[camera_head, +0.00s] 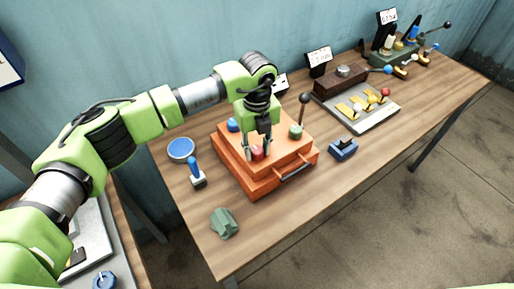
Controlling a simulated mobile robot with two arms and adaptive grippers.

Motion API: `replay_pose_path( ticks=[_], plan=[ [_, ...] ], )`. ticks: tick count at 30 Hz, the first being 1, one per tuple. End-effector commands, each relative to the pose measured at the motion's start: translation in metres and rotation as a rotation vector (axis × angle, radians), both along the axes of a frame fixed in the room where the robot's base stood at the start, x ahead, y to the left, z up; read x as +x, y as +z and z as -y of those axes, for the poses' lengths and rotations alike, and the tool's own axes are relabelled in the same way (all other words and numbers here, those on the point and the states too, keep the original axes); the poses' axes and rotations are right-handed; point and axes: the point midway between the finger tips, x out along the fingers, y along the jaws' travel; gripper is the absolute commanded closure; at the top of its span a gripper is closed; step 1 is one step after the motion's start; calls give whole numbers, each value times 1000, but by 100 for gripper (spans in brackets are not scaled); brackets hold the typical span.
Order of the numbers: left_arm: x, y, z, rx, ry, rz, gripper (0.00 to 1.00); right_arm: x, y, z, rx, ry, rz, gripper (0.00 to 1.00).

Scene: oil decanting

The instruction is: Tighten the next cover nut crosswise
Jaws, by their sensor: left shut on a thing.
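My left gripper (258,143) points down over the orange box (252,186) on the wooden table. Its fingers are shut on a small red nut (257,153) at the top of the cover. A blue nut (233,124) sits at the cover's back left corner. A green knob (296,131) with a dark lever (303,108) stands at the right of the cover. The gripper and arm hide part of the cover's back, so other nuts there cannot be seen. My right gripper is not in view.
A blue round dish (181,149), a blue-handled tool (195,174) and a green block (224,223) lie left and in front of the box. A blue block (343,149) lies to its right. Fixtures with levers (362,104) fill the table's far right. The front right tabletop is clear.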

Motion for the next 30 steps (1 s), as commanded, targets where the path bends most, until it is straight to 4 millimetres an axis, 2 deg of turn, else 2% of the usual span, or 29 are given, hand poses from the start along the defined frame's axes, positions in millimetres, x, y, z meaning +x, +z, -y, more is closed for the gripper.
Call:
replay_pose_path(
  ticks=[11,21,30],
  plan=[
    [1,-5,0,-1,-195,3,93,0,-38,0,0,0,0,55],
    [1,-5,0,0,-513,4,93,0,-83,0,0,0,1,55],
    [1,-4,0,0,-797,4,93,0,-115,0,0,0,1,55]
  ],
)
